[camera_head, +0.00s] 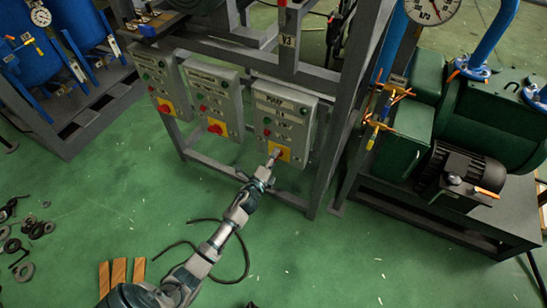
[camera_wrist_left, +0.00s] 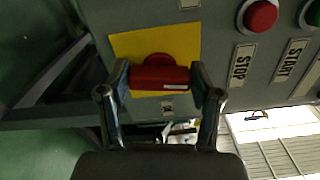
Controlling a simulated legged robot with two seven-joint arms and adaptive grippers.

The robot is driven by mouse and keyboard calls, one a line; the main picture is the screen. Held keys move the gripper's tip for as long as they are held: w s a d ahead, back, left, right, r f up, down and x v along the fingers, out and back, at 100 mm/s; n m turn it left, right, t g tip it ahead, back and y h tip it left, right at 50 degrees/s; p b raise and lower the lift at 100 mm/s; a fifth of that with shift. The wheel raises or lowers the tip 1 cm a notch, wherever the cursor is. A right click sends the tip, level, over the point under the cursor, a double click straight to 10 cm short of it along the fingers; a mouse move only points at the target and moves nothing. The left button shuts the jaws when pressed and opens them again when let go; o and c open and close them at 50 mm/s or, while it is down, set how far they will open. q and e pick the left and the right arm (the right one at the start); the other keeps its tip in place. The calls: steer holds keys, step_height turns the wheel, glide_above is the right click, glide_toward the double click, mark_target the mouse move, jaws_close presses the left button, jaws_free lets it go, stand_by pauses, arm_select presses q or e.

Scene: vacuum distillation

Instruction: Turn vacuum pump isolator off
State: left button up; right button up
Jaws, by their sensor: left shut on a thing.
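The vacuum pump isolator is a red rotary knob (camera_wrist_left: 160,78) on a yellow plate (camera_wrist_left: 126,46), low on the right-most grey control box (camera_head: 287,108). In the left wrist view the knob's bar lies across the picture, with a small white mark near its right end. My left gripper (camera_head: 273,157) reaches up to this box in the head view and covers the knob there. In the wrist view its two fingers (camera_wrist_left: 160,88) are shut on the bar's two ends. My right gripper is not in view.
A red STOP button (camera_wrist_left: 261,16) and a green START button (camera_wrist_left: 313,13) sit beside the yellow plate. Two similar boxes with red knobs (camera_head: 164,106) (camera_head: 216,128) stand to the left. A green pump with a black motor (camera_head: 450,172) is at right.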

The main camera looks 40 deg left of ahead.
arm_select(q)
steer(key=shift+s+d+f+n, duration=0.1)
steer(key=shift+f+n, duration=0.4)
steer(key=shift+n, duration=0.5)
steer(key=o, duration=1.1)
steer(key=shift+o, duration=0.2)
steer(key=shift+r, duration=0.1)
steer(key=shift+r, duration=0.1)
steer(key=v, duration=1.1)
steer(key=shift+s, duration=0.4)
